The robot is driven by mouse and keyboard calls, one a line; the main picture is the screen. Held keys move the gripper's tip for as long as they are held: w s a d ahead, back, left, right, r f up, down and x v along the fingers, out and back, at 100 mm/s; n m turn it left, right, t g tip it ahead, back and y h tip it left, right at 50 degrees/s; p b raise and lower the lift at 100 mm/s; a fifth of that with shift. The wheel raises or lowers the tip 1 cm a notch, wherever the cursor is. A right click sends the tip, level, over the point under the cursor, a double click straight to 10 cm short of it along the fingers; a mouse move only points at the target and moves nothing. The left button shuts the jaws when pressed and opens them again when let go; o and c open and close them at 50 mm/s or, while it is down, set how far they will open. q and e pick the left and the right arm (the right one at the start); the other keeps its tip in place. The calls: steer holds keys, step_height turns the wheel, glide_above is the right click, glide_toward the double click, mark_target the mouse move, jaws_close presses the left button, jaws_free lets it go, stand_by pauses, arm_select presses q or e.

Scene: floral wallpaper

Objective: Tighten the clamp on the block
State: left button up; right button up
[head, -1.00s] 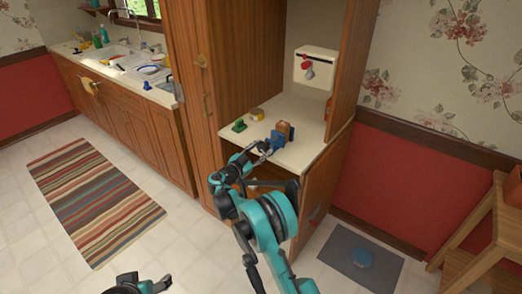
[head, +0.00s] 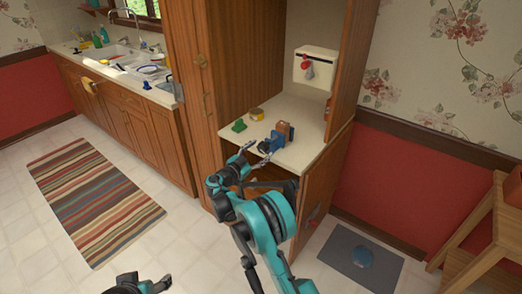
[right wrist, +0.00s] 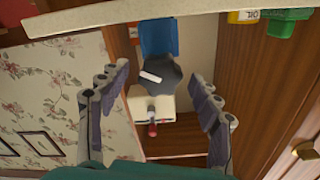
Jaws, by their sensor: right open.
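The blue clamp (head: 277,140) stands near the front of the cabinet shelf, with the brown block (head: 286,130) against its far side. The clamp's dark round knob (head: 265,147) faces my right gripper (head: 256,152). In the right wrist view, the blue clamp (right wrist: 158,38) is at the top. Its knob (right wrist: 160,75), with a white mark, lies between and beyond my open right fingers (right wrist: 160,98), touching neither.
A white box (head: 316,68) with a red part hangs on the back wall. Cabinet side walls and an open lower door (head: 322,185) bound the space.

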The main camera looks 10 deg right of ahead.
steer(key=v, duration=1.1)
